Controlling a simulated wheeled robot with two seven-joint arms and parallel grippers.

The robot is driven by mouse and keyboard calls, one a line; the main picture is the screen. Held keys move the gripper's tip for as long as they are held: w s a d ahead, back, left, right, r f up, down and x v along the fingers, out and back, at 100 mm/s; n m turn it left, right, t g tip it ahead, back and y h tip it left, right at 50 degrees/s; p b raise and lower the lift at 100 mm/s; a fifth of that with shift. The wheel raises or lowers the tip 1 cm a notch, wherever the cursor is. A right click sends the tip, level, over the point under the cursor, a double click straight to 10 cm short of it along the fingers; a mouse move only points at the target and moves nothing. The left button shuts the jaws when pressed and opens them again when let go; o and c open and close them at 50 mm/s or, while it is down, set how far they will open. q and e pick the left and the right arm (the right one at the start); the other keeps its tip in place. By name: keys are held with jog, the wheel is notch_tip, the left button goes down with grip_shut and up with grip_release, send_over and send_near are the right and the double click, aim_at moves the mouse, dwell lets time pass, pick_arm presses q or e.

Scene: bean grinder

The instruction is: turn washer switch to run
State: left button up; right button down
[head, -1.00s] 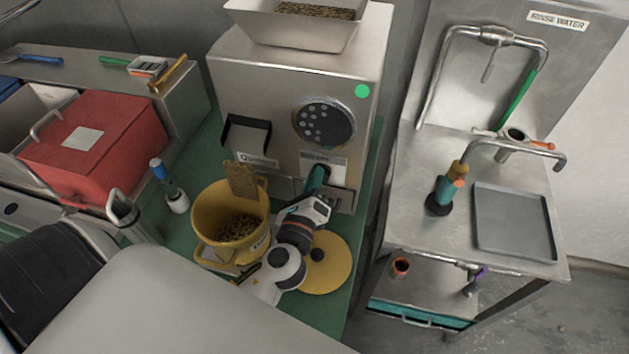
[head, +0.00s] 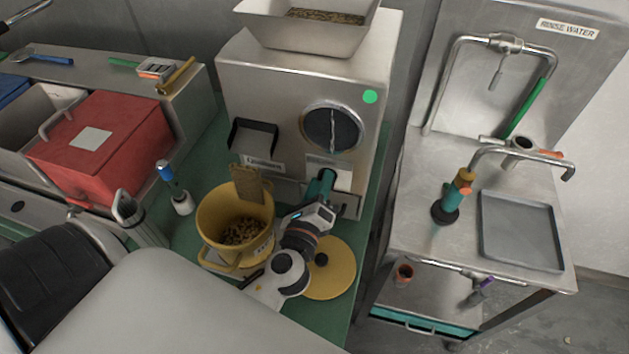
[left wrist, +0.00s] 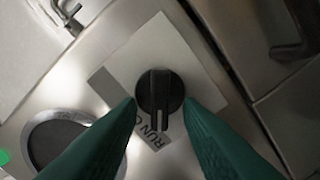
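The washer switch (left wrist: 160,88) is a round black knob with a raised bar, on a pale label plate of a steel machine (head: 300,85). In the left wrist view its bar points down toward the partly covered lettering "RUN". My left gripper (head: 323,187) is at the machine's lower front, hiding the switch in the head view. In the left wrist view its teal fingers (left wrist: 161,104) are spread, one tip on each side of the knob. I cannot tell whether they touch it. My right gripper is not in view.
A yellow bucket of beans (head: 209,222) and a round yellow lid (head: 334,278) are close to my left arm. A red box (head: 105,150) stands at left. A rinse station with a grey tray (head: 522,228) is at right.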

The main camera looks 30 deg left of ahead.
pick_arm(q)
jog(key=b+v, duration=0.5)
jog(key=v, duration=0.6)
jog(key=shift+s+d, duration=0.15)
jog(key=shift+s, duration=0.2)
jog(key=shift+f, duration=0.1)
